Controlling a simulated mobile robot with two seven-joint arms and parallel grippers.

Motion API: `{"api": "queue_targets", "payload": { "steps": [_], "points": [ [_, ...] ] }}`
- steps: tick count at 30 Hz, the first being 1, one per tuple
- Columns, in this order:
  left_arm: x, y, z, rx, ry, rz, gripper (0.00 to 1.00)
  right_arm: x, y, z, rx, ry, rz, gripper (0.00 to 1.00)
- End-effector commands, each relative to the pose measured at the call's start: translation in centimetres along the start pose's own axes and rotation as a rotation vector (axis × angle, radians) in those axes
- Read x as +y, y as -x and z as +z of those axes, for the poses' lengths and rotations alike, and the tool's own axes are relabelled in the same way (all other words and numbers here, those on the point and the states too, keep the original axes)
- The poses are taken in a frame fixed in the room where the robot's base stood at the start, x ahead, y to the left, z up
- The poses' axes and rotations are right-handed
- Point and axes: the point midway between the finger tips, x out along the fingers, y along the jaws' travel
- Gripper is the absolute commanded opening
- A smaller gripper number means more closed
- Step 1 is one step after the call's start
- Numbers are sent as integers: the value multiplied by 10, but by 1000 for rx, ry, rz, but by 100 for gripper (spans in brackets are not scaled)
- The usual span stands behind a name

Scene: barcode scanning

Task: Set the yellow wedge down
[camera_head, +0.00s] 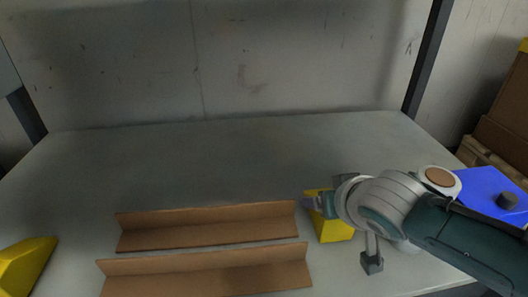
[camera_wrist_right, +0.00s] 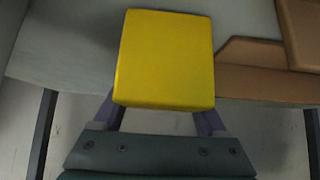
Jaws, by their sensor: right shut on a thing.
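The yellow wedge (camera_head: 335,231) is at the right end of the brown angled strips in the head view. It also fills the upper middle of the right wrist view (camera_wrist_right: 165,58). My right gripper (camera_head: 321,204) is shut on this wedge, with its purple-grey fingers on either side of it. The wedge is low over or on the grey table (camera_head: 220,160); I cannot tell whether it touches the surface. A second yellow wedge-like block (camera_head: 24,265) is at the lower left, cut off by the picture's edge. My left gripper is out of view.
Two brown angled cardboard strips (camera_head: 210,238) and (camera_head: 205,283) lie across the front middle of the table. A blue thing with a dark knob (camera_head: 485,190) and brown boxes (camera_head: 505,135) are at the right. The back of the table is clear.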

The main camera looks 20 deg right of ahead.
Motion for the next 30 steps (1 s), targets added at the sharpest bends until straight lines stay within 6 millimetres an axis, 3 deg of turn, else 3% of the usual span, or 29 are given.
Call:
{"api": "queue_targets", "payload": {
  "steps": [11,12,18,26,30],
  "points": [
    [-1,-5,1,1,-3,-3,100,0,-5,4,3,0,-1,0],
    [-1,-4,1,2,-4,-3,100,0,-4,3,2,1,-1,78],
    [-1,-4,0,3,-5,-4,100,0,-4,3,2,1,-1,100],
    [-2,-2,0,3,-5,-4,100,0,-2,1,2,1,-1,100],
    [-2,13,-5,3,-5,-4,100,-1,14,-2,0,1,-2,100]
  ]
}}
